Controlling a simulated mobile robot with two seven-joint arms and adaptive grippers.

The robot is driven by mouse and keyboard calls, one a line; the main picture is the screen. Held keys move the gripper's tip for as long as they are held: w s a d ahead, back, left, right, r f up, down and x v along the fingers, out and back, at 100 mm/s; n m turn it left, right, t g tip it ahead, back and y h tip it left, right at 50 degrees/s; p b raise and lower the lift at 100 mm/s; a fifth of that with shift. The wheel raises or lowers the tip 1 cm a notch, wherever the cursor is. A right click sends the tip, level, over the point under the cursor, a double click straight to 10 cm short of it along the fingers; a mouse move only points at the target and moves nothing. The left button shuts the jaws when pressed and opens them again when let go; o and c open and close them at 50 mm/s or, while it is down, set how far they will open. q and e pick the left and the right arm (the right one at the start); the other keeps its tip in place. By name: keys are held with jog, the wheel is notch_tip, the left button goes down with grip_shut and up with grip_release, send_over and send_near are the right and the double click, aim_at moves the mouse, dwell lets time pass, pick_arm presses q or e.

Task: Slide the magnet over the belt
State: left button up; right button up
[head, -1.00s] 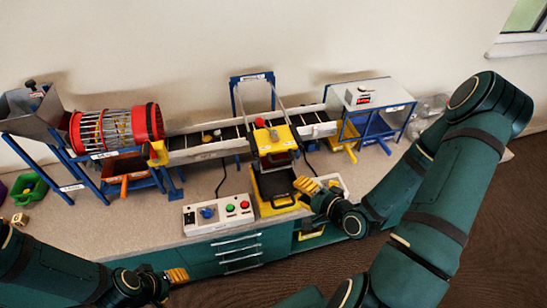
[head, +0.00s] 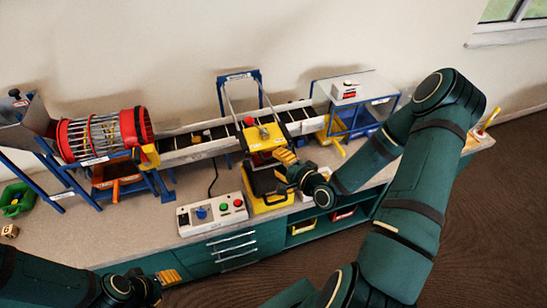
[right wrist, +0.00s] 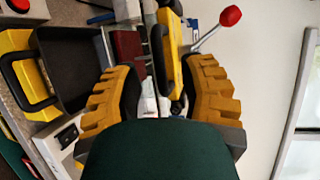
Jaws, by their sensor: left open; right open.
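The magnet (head: 264,134) is a yellow block with a red knob on top, carried on grey rails under a blue frame (head: 239,76). It sits at the front side of the belt (head: 180,143), a dark conveyor with pale side walls. My right gripper (head: 286,158) is open just in front and to the right of the magnet. In the right wrist view, my open fingers (right wrist: 160,98) stand either side of a yellow bar with a dark slot (right wrist: 168,45), apart from it. My left gripper (head: 172,277) is open and empty, low in front of the bench.
A red-ringed drum (head: 104,135) is at the left, a blue-legged stand (head: 352,119) at the right.

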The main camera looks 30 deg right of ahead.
aim_at(267, 151)
jog(key=shift+x, duration=1.45)
grip_shut()
